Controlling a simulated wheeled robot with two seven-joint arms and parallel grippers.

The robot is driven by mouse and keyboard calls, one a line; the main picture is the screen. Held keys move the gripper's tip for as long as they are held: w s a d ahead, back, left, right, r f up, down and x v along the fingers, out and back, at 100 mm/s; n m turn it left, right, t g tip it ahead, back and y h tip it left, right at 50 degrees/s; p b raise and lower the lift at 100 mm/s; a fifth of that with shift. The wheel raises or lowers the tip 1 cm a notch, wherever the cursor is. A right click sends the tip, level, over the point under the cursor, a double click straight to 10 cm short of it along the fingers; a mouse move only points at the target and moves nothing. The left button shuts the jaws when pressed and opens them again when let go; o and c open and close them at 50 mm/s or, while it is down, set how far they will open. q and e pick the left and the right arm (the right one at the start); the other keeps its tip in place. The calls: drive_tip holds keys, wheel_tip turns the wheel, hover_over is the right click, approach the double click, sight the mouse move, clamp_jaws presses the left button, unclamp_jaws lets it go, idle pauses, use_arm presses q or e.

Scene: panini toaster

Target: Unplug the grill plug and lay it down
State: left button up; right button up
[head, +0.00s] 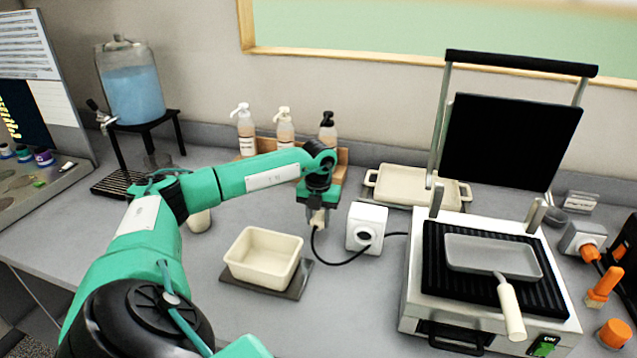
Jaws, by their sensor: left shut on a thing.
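My left gripper (318,212) points down above the counter, left of the white socket box. It is shut on the grill plug (318,219), a small cream piece with a black cord hanging from it. The plug is apart from the white socket box (367,228), whose round dark socket faces the front. The black cord (340,262) loops down below the plug and past the box. Another stretch of cord runs from the box's right side to the panini grill (490,270), which stands open at the right. My right gripper is not in view.
A cream bin (263,258) on a dark mat stands in front of the gripper. A pan with a cream handle (510,308) lies on the grill plate. Pump bottles (285,128) and a cream tray (415,187) stand behind. Bare counter lies between bin and grill.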

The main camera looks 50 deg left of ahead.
use_arm(q)
drive_tip(key=shift+f+b, duration=0.45)
drive_tip(key=shift+f, duration=0.5)
drive_tip(key=shift+f+b, duration=0.4)
drive_tip(key=shift+f, duration=0.3)
drive_tip(key=o, duration=1.2)
drive_tip(key=shift+c, duration=0.2)
drive_tip(key=shift+r, duration=0.1)
drive_tip(key=shift+r, duration=0.25)
drive_tip(key=shift+r+p, duration=1.1)
drive_tip(key=shift+r, duration=0.15)
